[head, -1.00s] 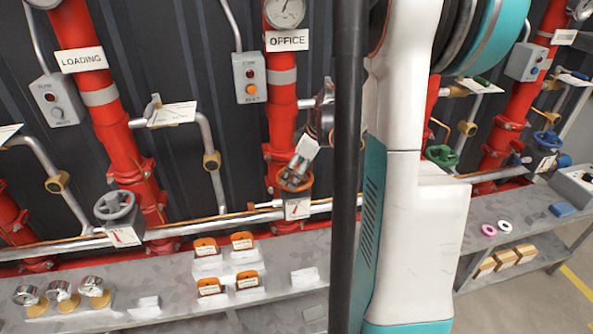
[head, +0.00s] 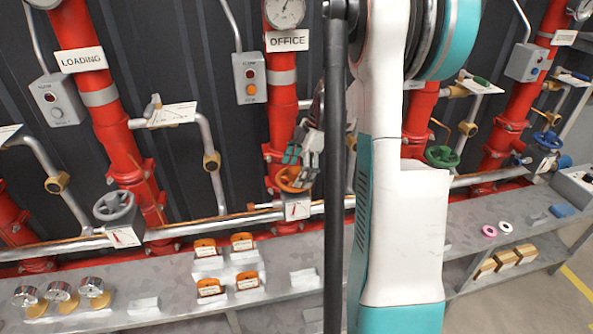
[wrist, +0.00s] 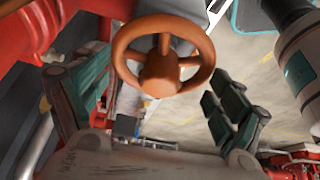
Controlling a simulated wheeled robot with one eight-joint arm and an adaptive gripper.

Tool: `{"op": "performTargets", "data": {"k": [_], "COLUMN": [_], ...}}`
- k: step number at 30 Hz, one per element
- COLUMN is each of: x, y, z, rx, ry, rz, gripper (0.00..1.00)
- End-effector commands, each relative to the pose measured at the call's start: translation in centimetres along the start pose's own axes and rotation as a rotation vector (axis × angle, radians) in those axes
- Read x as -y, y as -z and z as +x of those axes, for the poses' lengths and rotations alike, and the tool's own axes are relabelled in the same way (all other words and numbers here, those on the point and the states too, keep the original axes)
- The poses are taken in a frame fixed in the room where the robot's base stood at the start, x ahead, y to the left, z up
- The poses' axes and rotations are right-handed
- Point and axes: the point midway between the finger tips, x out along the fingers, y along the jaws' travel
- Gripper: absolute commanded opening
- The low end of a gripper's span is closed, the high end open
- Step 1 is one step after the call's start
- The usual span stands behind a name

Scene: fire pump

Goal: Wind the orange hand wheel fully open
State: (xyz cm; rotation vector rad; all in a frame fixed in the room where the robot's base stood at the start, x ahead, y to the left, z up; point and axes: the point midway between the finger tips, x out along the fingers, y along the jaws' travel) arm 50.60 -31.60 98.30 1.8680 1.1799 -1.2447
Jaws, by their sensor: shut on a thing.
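The orange hand wheel (head: 288,183) is on the red pipe under the OFFICE sign. In the wrist view the wheel (wrist: 160,84) shows its rim, spokes and hub from close up. My gripper (head: 299,160) is at the wheel from above. In the wrist view its dark green finger pads stand on opposite sides of the rim, and my gripper (wrist: 158,80) is shut on the wheel across its width. The exact contact of the pads is hard to see. The wheel's right part is partly covered by my fingers in the head view.
A white plate with a red pointer (head: 297,208) sits just below the wheel. A grey wheel (head: 114,206) is to the left, and a green wheel (head: 442,157) and a blue wheel (head: 547,140) to the right. Orange tags (head: 242,242) and gauges (head: 62,292) stand on the grey bench (head: 180,285).

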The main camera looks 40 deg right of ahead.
Motion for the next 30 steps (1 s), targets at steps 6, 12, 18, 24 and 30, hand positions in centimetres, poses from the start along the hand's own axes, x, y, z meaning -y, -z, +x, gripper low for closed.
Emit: {"op": "performTargets", "data": {"k": [6, 12, 18, 24, 30], "x": [-0.03, -0.15, -0.13, -0.19, -0.23], "y": [0.03, 0.11, 0.07, 0.08, 0.12], "z": [0.38, 0.37, 0.37, 0.23, 0.1], "rx": [0.001, 0.0, 0.0, 0.0, 0.0], "ry": [0.107, 0.214, 0.256, 0.253, 0.251], "rz": [-0.24, -0.501, -0.606, -0.603, -0.601], "gripper": [0.5, 0.5, 1.0, 1.0, 1.0]}}
